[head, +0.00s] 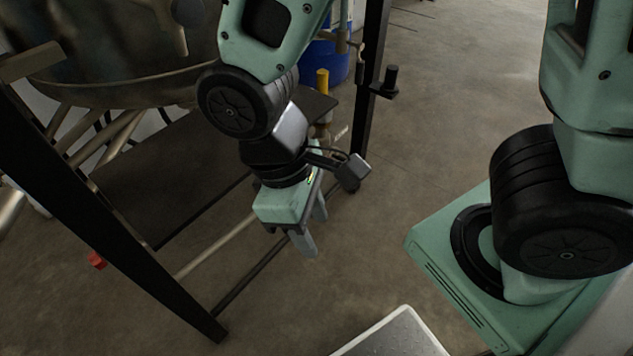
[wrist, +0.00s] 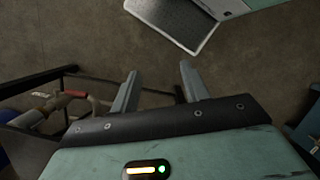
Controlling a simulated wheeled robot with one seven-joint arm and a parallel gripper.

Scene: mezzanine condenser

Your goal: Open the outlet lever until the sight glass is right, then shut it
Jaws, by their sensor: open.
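My gripper (head: 314,230) hangs in front of the black stand, pointing down, open and empty above the floor. In the wrist view its two fingers (wrist: 159,72) are apart with only floor between them. A red lever-like handle (wrist: 72,93) with a brass-coloured fitting (wrist: 40,112) shows left of the fingers, apart from them. In the head view a yellow upright handle (head: 322,79) stands behind my wrist, and a small red piece (head: 97,260) is low on the stand's left side. I cannot tell which is the outlet lever. I cannot make out the sight glass.
A metal vessel (head: 115,88) sits in the black stand (head: 185,305), whose legs and rails flank my arm. A dark shelf (head: 150,190) lies beneath it. A blue drum (head: 330,62) stands behind. A grey textured plate (head: 395,338) is at the bottom. Open floor (head: 470,90) lies to the right.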

